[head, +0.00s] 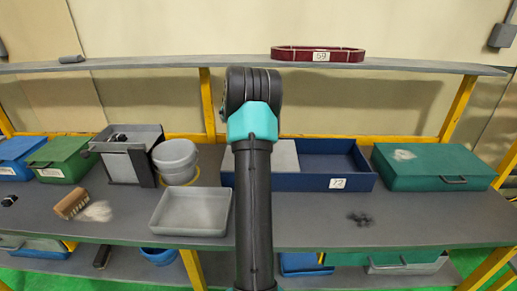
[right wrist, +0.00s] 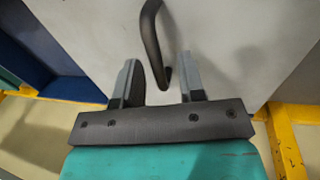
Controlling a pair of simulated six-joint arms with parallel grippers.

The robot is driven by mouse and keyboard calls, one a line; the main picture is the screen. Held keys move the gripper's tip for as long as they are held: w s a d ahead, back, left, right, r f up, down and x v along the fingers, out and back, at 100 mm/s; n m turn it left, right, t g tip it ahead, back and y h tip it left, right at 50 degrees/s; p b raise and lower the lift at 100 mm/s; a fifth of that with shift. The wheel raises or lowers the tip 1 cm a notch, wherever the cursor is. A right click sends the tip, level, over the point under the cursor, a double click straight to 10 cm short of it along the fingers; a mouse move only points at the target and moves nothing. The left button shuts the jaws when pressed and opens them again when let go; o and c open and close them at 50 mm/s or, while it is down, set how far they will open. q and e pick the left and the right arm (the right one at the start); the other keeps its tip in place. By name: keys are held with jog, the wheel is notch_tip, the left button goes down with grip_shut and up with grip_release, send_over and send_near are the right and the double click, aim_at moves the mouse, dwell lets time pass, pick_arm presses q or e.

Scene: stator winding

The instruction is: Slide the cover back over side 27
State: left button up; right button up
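A long blue box (head: 345,183) with a label like 72 stands on the shelf table behind my arm. A light grey cover (head: 285,157) lies over part of it, and its right part is open. My arm hides the box's middle. In the right wrist view a pale grey panel (right wrist: 225,50), probably this cover, carries a dark bar handle (right wrist: 151,35). My right gripper (right wrist: 158,62) is open, with one finger on each side of the handle's lower end and gaps visible. My left gripper is not in view.
A closed green box (head: 430,168) stands right of the blue box. A grey tray (head: 190,212), a grey bucket (head: 176,158) and a brush (head: 71,203) are to the left. Small dark pieces (head: 360,219) lie in front. A red ring-shaped item (head: 318,54) is on the upper shelf.

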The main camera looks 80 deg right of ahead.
jog(key=shift+r, duration=0.1)
jog(key=w+r, duration=0.1)
jog(key=r, duration=0.4)
jog(key=w+r, duration=0.1)
jog(key=r, duration=0.5)
jog(key=w+r, duration=0.1)
jog(key=r, duration=0.5)
jog(key=shift+w+a, duration=0.15)
jog(key=shift+a, duration=0.2)
jog(key=shift+f, duration=0.1)
